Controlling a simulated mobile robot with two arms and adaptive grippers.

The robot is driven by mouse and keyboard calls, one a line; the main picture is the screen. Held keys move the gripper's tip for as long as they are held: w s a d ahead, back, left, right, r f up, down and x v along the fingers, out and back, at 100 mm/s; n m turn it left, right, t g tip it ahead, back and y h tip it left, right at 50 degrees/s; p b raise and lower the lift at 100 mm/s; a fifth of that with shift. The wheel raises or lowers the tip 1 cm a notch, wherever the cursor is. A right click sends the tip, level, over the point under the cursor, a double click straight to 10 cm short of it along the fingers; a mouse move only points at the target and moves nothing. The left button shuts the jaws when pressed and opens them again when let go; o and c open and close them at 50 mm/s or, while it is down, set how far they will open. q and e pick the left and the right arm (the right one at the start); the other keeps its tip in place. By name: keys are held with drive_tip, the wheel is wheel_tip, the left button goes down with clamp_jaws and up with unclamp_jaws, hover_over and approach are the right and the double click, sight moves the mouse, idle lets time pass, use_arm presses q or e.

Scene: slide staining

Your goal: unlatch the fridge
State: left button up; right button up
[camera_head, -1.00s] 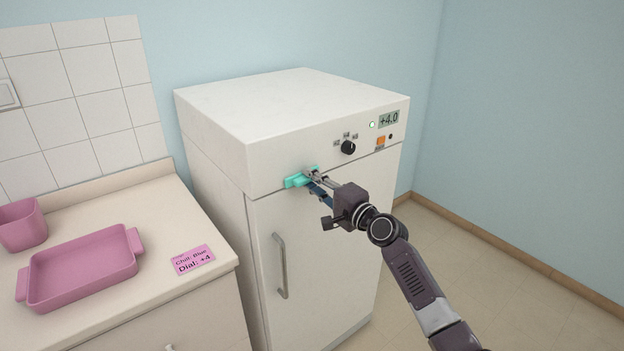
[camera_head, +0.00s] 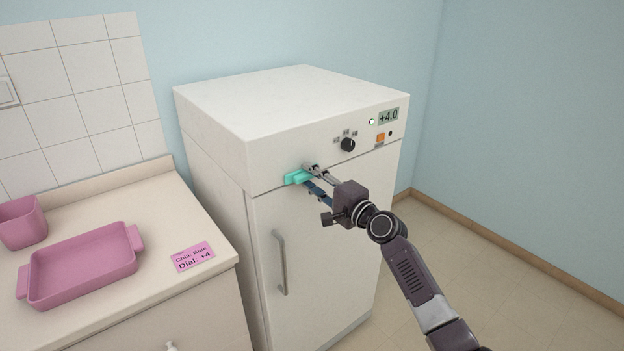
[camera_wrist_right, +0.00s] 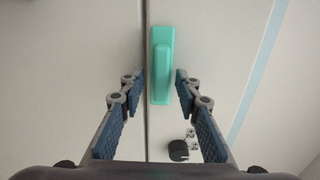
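The white fridge (camera_head: 320,235) stands with its door closed. Its turquoise latch (camera_head: 298,177) sits on the upper front panel, just above the door seam, lying along it. It also shows in the right wrist view (camera_wrist_right: 162,60). My right gripper (camera_head: 307,176) is open at the latch, one finger above it and one below. In the wrist view the fingers (camera_wrist_right: 161,80) stand either side of the latch with small gaps. My left gripper is not in view.
The fridge has a vertical door handle (camera_head: 281,262), a black dial (camera_head: 348,145), an orange button (camera_head: 380,138) and a display (camera_head: 388,116) reading +4.0. On the left, a counter (camera_head: 120,205) holds a pink tray (camera_head: 130,262), a pink container (camera_head: 22,232) and a pink card (camera_head: 193,256).

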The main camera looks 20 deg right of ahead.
drive_tip(key=shift+s, duration=0.1)
drive_tip(key=v, duration=1.1)
drive_tip(key=shift+s+d, duration=0.15)
drive_tip(key=shift+s, duration=0.25)
